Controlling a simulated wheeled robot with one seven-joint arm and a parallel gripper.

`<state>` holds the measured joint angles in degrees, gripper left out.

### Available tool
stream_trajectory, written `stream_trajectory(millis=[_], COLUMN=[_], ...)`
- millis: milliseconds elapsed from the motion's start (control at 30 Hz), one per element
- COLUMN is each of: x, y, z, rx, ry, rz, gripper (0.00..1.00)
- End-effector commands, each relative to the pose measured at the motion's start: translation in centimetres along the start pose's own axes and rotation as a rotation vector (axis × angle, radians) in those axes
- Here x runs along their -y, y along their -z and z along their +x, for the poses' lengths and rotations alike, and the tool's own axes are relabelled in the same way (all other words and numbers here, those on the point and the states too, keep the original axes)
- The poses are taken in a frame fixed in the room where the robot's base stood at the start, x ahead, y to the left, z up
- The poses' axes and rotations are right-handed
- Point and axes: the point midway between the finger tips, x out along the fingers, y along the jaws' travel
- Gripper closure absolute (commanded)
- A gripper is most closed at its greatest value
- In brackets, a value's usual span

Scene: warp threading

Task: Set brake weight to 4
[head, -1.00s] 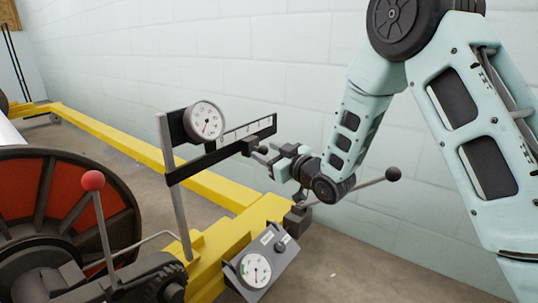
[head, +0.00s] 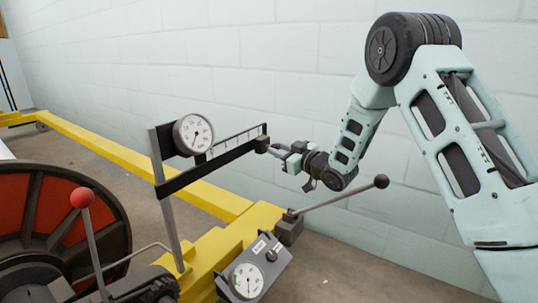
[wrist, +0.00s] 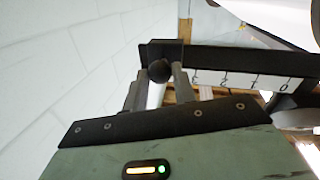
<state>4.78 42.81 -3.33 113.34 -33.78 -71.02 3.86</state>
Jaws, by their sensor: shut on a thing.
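The brake weight (head: 262,144) is a small dark block on the black scale bar (head: 205,170), at or close to its right end. My gripper (head: 274,150) is at the block's right side, shut on its knob. In the wrist view, the two fingers of my gripper (wrist: 161,78) flank the round dark knob (wrist: 159,70) under the block (wrist: 167,48). The white scale strip (wrist: 240,82) shows a few numbers, running down to 0 at the right. The block covers the strip's left end, so the number under it is hidden.
A black-knobbed lever (head: 340,196) slants below my gripper. A gauge box (head: 253,268), a red-knobbed lever (head: 82,198) and a yellow beam (head: 130,165) stand nearby. The pale wall is behind.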

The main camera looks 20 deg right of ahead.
Motion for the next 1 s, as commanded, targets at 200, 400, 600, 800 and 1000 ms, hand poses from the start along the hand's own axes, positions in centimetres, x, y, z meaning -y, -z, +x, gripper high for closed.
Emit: stream_trajectory(millis=[200, 400, 600, 800, 1000], x=[-0.7, -0.8, -0.6, -0.6, -0.6], y=[-0.2, -0.1, -0.1, -0.1, 0.1], z=[0.1, 0.1, 0.1, -0.3, -3.1], rx=[0.001, 0.001, 0.000, 0.001, 0.003], ry=[-0.001, -0.004, -0.001, 0.001, 0.000], rz=[0.000, -0.001, 0.000, 0.001, 0.002], gripper=[1.00, 0.62, 0.52, 0.52, 0.52])
